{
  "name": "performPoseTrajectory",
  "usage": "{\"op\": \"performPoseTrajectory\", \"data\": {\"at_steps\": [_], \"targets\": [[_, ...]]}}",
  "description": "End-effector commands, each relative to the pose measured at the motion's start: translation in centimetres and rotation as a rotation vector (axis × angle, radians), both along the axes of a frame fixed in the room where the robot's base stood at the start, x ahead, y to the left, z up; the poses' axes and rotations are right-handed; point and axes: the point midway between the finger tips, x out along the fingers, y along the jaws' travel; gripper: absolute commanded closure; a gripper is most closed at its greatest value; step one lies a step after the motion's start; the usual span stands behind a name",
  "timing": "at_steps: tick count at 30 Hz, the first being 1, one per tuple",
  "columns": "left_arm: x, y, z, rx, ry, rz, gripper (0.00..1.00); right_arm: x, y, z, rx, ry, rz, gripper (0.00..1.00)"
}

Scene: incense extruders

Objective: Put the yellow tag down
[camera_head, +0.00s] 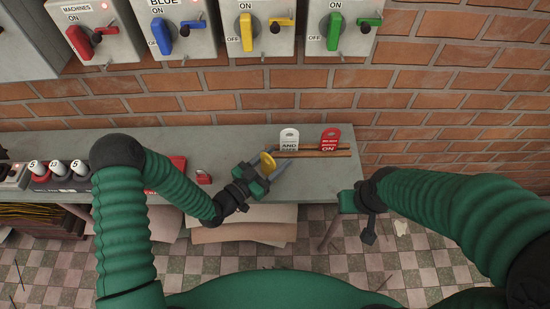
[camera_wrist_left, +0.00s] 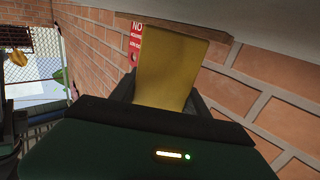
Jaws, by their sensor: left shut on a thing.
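The yellow tag (camera_head: 267,161) is held between the fingers of my left gripper (camera_head: 272,169), above the front part of the grey shelf. In the left wrist view the yellow tag (camera_wrist_left: 168,68) stands up broad and plain from between the shut fingers (camera_wrist_left: 160,100). A white tag (camera_head: 289,138) and a red tag (camera_head: 329,140) stand upright at a wooden strip (camera_head: 318,153) on the shelf, just beyond the left gripper. My right gripper (camera_head: 350,215) hangs at the right, off the shelf's end; its finger opening is unclear.
The grey shelf (camera_head: 230,138) runs along a brick wall, with bare room behind the left gripper. A red padlock (camera_head: 204,178) lies near its front edge. Several numbered items (camera_head: 58,168) stand at left. Switch boxes with blue (camera_head: 163,37), yellow and green handles hang above.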

Motion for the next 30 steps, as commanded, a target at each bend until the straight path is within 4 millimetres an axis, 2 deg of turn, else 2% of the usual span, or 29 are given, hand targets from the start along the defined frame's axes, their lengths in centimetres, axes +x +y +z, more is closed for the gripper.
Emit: {"op": "performPoseTrajectory", "data": {"at_steps": [2, 3, 7, 16, 20, 22, 30], "targets": [[0.0, 0.3, 0.0, -0.002, -0.001, 0.001, 0.85, 0.0, 0.0, 0.0, 0.000, 0.000, 0.001, 0.64], [0.0, 0.3, 0.0, -0.003, 0.000, 0.001, 0.41, 0.0, 0.0, 0.0, 0.000, 0.000, 0.001, 0.64], [0.0, 0.2, 0.0, -0.001, 0.000, 0.001, 0.25, 0.0, 0.0, 0.0, 0.000, 0.000, 0.001, 0.64], [0.0, -0.2, 0.2, 0.002, -0.001, 0.000, 0.25, 0.0, 0.0, 0.2, 0.000, 0.000, 0.001, 0.64], [0.0, -0.1, 2.1, 0.000, -0.001, 0.001, 0.25, 0.0, 0.0, 2.0, 0.000, 0.000, 0.001, 0.64], [-1.1, 1.2, 1.1, 0.001, 0.003, 0.002, 0.25, 0.0, 0.0, 0.9, 0.000, -0.001, 0.001, 0.64], [-6.3, 6.5, 1.1, 0.000, 0.003, 0.004, 0.25, 0.0, 0.0, 0.2, 0.000, 0.000, 0.001, 0.64]]}}
